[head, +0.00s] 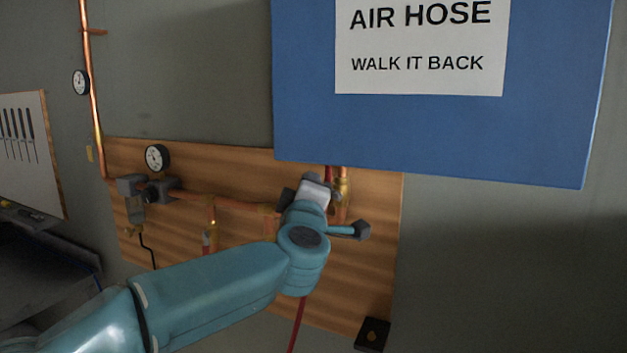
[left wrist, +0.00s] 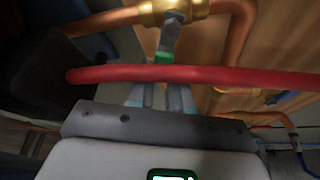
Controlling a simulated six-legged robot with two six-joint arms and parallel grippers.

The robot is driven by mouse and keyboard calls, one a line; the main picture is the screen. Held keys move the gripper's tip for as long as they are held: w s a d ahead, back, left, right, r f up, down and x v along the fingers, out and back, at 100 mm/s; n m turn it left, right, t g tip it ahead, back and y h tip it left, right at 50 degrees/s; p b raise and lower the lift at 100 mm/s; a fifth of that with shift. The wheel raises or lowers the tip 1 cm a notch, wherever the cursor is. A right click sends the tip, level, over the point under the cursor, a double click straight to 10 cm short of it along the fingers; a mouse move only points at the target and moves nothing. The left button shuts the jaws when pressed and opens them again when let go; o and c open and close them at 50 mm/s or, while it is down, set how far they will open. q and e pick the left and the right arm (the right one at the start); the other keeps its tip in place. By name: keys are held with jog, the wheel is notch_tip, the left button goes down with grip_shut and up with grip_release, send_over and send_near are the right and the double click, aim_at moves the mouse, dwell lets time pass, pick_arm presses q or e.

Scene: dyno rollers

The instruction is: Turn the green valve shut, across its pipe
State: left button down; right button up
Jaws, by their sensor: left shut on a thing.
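My left arm comes in from the left in the head view, and its gripper (head: 313,193) is at the pipework on the wooden board, hiding much of the valve there. In the left wrist view, a small green part of the valve handle (left wrist: 163,57) shows below a grey stem and a brass valve body (left wrist: 175,9). My left gripper (left wrist: 162,92) is shut on the green handle. A red hose crosses in front of the fingers and hides part of the grip. The handle's angle to its pipe cannot be told. My right gripper is not in view.
The red hose (left wrist: 200,74) runs close across the fingers and hangs below the arm in the head view (head: 298,322). A blue sign board (head: 430,130) is above right. Copper pipes (head: 230,203) and a gauge (head: 157,157) are to the left on the wooden board (head: 375,275).

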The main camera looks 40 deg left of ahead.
pick_arm(q)
jog(key=shift+a+f+n+g+p, duration=0.1)
jog(key=shift+f+n+g+p, duration=0.35)
jog(key=shift+n, duration=0.7)
jog(key=shift+a+f+n+g+p, duration=0.15)
jog(key=shift+f+n+g, duration=0.35)
jog(key=shift+n, duration=0.65)
jog(key=shift+f+h, duration=0.1)
jog(key=shift+h, duration=0.2)
jog(key=c, duration=1)
grip_release()
jog(key=shift+s, duration=0.1)
jog(key=b+v, duration=0.2)
jog(key=v, duration=1.4)
jog(key=shift+s+d+b, duration=0.1)
jog(key=shift+d+b, duration=0.1)
jog(key=shift+b, duration=0.1)
